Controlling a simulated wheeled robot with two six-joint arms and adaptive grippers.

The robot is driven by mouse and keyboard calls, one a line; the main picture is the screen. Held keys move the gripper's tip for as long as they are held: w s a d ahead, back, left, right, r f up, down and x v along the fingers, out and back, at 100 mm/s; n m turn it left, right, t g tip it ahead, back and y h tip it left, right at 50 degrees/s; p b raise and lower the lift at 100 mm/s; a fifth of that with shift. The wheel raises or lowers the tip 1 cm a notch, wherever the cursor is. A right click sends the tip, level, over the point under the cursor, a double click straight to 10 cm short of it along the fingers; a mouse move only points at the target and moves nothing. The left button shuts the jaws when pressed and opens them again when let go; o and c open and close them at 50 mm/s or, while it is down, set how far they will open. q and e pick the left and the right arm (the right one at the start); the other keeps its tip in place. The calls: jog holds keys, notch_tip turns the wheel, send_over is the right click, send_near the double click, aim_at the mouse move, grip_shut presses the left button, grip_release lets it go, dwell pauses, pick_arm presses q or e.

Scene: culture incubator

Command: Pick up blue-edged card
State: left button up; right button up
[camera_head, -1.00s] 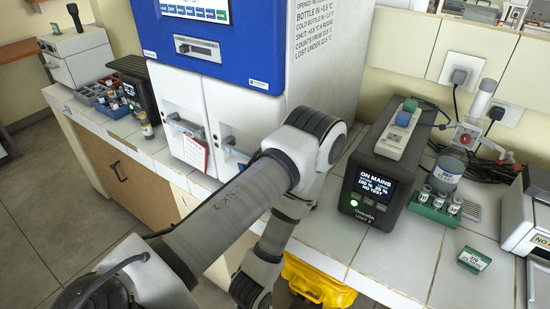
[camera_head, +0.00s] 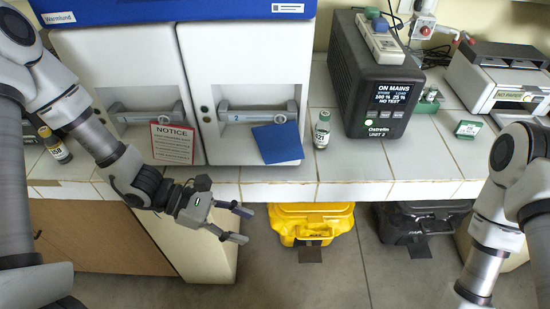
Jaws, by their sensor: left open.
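A plain blue card (camera_head: 278,143) shows at the right cabinet door, below and partly across its handle (camera_head: 256,113), slightly tilted. Its face looks all blue, so I cannot tell a separate edge. A red-edged NOTICE card (camera_head: 172,143) hangs at the left door. My left gripper (camera_head: 247,226) is open and empty, in front of the counter edge, below and to the left of the blue card and apart from it. My right arm (camera_head: 490,225) shows at the right, but its gripper is out of the frame.
A small vial (camera_head: 322,129) stands right of the blue card, with the black power unit (camera_head: 385,90) beyond it. A brown bottle (camera_head: 55,145) stands at left. The tiled counter edge (camera_head: 400,190) runs across, with a yellow case (camera_head: 312,222) below.

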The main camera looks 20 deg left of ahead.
pick_arm(q)
jog(key=w+a+r+n+t+h, duration=0.1)
jog(key=w+r+n+t+h, duration=0.15)
jog(key=w+r+t, duration=0.35)
jog(key=n+t+b, duration=0.1)
jog(key=n+t, duration=0.3)
send_near(272, 137)
jog(key=x, duration=0.3)
jog(key=shift+y, duration=0.35)
jog(key=p+x, duration=0.1)
jog(key=x, duration=0.5)
jog(key=shift+w+d, duration=0.2)
jog(key=shift+d, duration=0.2)
jog(key=shift+a+r, duration=0.1)
jog(key=shift+a, duration=0.05)
jog(key=c, duration=0.6)
jog(key=shift+s, duration=0.1)
grip_shut()
